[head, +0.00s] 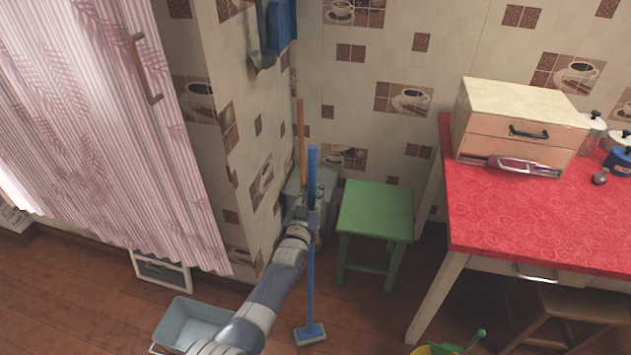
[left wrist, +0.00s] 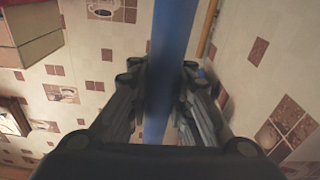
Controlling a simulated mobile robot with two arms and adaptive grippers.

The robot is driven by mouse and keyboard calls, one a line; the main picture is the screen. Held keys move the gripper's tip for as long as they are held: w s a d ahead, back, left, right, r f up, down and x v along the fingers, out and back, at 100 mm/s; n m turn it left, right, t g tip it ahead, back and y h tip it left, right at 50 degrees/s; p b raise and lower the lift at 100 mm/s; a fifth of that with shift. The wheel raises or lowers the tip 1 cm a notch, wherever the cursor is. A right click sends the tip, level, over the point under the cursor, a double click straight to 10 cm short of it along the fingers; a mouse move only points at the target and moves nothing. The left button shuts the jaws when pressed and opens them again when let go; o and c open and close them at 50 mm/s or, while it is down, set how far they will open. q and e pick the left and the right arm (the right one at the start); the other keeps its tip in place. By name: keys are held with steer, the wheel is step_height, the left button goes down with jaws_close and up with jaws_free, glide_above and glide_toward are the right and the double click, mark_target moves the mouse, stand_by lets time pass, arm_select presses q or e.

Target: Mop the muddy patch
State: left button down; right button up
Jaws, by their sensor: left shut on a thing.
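A blue-handled mop (head: 311,270) stands nearly upright in the head view, its flat pale head with a blue top (head: 310,334) low down at the floor. My left gripper (head: 312,200) is shut on the mop's handle, above its middle. In the left wrist view the blue handle (left wrist: 172,50) runs between the two dark fingers of the gripper (left wrist: 160,95). I cannot tell whether the mop head touches the floor. No muddy patch shows on the visible brown floor. My right gripper is not in view.
A grey-blue basin (head: 190,322) stands on the floor left of the mop. A green stool (head: 375,210) is behind it, right. A red-topped table (head: 500,215) with a wooden box (head: 520,125) fills the right. A wooden pole (head: 301,135) leans in the wall corner.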

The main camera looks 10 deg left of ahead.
mark_target(311, 202)
arm_select(q)
steer(key=shift+s+f+p, duration=0.25)
steer(key=shift+s, duration=0.25)
steer(key=shift+s+f+p, duration=0.2)
steer(key=shift+s, duration=0.3)
steer(key=shift+s+f, duration=0.15)
steer(key=shift+s+p, duration=0.4)
steer(key=shift+p, duration=0.1)
steer(key=s+p, duration=0.2)
steer(key=shift+s+a+r, duration=0.1)
steer(key=shift+s+r, duration=0.15)
steer(key=shift+s, duration=0.05)
steer(key=shift+s+f, duration=0.15)
steer(key=shift+s, duration=0.4)
